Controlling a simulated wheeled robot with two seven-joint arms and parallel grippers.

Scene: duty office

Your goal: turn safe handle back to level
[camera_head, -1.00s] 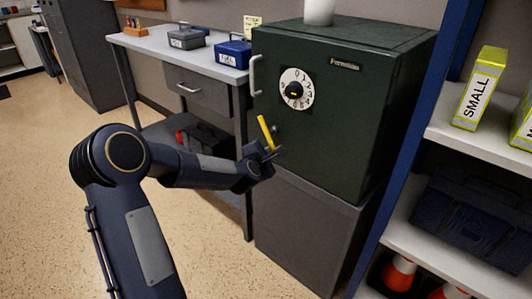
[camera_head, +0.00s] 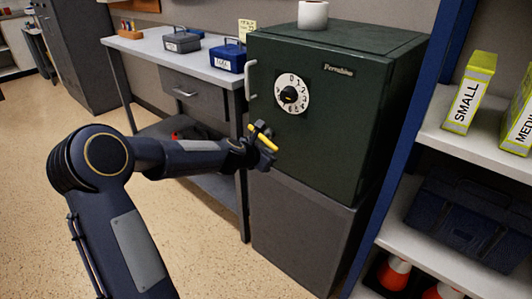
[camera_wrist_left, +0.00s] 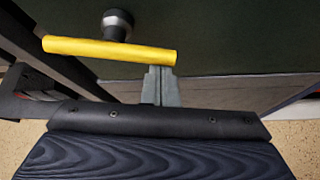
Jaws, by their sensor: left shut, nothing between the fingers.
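The dark green safe (camera_head: 345,120) stands on a grey cabinet. Its yellow handle (camera_head: 263,138) is tilted in the head view, its left end higher and its right end lower. In the left wrist view the handle (camera_wrist_left: 110,50) is a yellow bar on a round dark hub (camera_wrist_left: 117,24). My left gripper (camera_head: 270,151) is at the handle's lower right end. In the left wrist view its fingers (camera_wrist_left: 160,84) are shut together just below the bar's right end, with nothing between them. I cannot tell whether they touch the bar. My right gripper is not in view.
A numbered dial (camera_head: 292,93) and a pale vertical pull (camera_head: 252,80) are on the safe door. A desk (camera_head: 165,45) with cash boxes stands left of it. A shelf (camera_head: 480,148) stands close on the right. The floor at left is clear.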

